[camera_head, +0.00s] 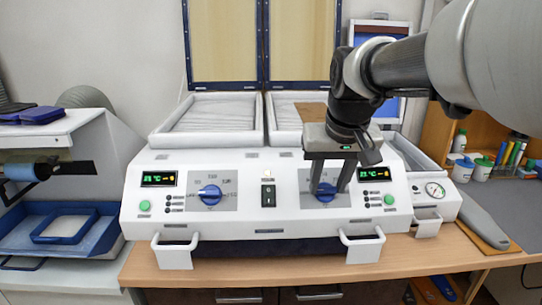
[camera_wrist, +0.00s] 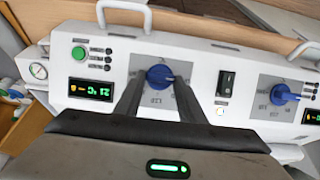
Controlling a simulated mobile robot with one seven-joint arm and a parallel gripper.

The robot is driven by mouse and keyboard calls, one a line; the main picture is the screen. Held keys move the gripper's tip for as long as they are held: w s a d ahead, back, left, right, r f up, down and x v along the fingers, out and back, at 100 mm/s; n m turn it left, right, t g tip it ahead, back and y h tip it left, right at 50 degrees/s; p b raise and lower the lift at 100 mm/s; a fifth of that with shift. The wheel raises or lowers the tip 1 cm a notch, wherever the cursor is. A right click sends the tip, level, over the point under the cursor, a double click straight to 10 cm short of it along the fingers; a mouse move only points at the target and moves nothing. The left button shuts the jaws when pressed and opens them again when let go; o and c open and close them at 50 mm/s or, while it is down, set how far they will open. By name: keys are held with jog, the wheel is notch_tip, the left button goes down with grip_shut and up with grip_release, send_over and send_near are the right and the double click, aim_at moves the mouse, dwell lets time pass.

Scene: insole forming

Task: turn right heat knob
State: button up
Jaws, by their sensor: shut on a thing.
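The right heat knob (camera_head: 325,189) is a round blue dial on a grey plate at the right of the white machine's front panel (camera_head: 255,215). My gripper (camera_head: 328,190) reaches down to it from above, its two dark fingers on either side of the knob and shut on it. In the wrist view the right knob (camera_wrist: 159,76) sits between the fingertips (camera_wrist: 157,84), its pointer partly hidden. The left heat knob (camera_head: 210,195) is also blue and stands free; it shows in the wrist view too (camera_wrist: 284,94).
Green buttons (camera_head: 389,199), lit displays (camera_head: 158,179) and a black switch (camera_head: 268,195) lie near the knobs. White handles (camera_head: 362,246) stick out below. Two white trays (camera_head: 210,125) stand behind the panel. A gauge (camera_head: 435,190) is at the right.

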jog(key=shift+m, duration=0.3)
jog(key=m, duration=0.1)
jog(key=m+y, duration=0.1)
jog(key=m, duration=0.1)
jog(key=shift+d, duration=0.25)
jog(key=m+y, duration=0.1)
jog(key=m, duration=0.1)
jog(key=m+t, duration=0.1)
jog(key=m, duration=0.1)
jog(key=shift+s+d+f+y+b, duration=0.15)
jog(key=shift+d+y+b, duration=0.05)
jog(key=shift+y+b, duration=0.2)
jog(key=m, duration=0.2)
jog(key=m+t+y, duration=0.1)
jog(key=m, duration=0.1)
jog(key=shift+s+d+f+m+b, duration=0.15)
jog(key=shift+m+b, duration=0.15)
jog(key=shift+b, duration=0.1)
jog(key=shift+s+f+m+t+b, duration=0.15)
jog(key=shift+m+t+b, duration=0.45)
jog(key=shift+m, duration=1.4)
jog(key=o, duration=1)
jog(key=shift+o, duration=0.2)
jog(key=shift+p, duration=0.3)
